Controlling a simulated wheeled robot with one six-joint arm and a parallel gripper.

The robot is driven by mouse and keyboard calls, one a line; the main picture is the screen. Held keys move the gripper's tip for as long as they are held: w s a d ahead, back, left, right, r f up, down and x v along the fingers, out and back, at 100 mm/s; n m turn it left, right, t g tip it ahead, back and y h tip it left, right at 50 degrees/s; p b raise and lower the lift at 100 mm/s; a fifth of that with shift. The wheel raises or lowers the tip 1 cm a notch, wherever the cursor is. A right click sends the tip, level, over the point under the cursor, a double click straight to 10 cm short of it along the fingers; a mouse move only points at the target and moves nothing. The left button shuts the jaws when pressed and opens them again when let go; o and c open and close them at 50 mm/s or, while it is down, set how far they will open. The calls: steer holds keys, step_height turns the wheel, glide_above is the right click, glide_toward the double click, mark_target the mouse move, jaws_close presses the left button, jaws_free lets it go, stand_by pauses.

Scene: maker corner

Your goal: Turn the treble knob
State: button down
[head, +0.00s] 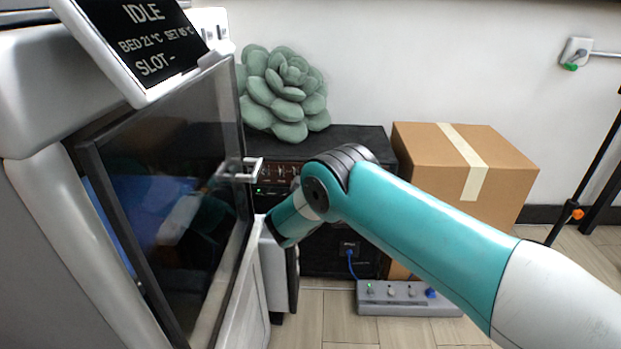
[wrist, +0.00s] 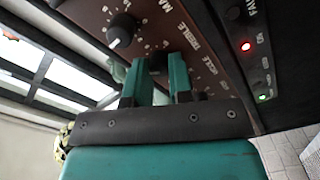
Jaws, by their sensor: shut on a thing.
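The amplifier's brown control panel (head: 278,172) shows in the head view beside the printer door, partly covered by my arm. In the wrist view the panel (wrist: 92,14) is close, with the TREBLE lettering beside the treble knob (wrist: 158,63). My gripper (wrist: 157,75) is shut on that dark knob, one teal finger on each side. The fingers hide most of the knob, so I cannot read its pointer. Another dark knob (wrist: 122,30), by lettering that starts "MA", is left of the fingers. My fingers are hidden in the head view.
A printer with a glass door (head: 165,190) and projecting handle (head: 240,170) stands close left of my arm. A green succulent cushion (head: 283,92) sits on the black amplifier (head: 350,138). A cardboard box (head: 500,180) is at right, and a power strip (head: 400,298) lies on the floor.

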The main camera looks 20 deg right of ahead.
steer(key=shift+d+f, duration=0.1)
steer(key=c, duration=1)
jaws_free()
steer(key=shift+b+v, duration=7.6)
steer(key=shift+v, duration=1.15)
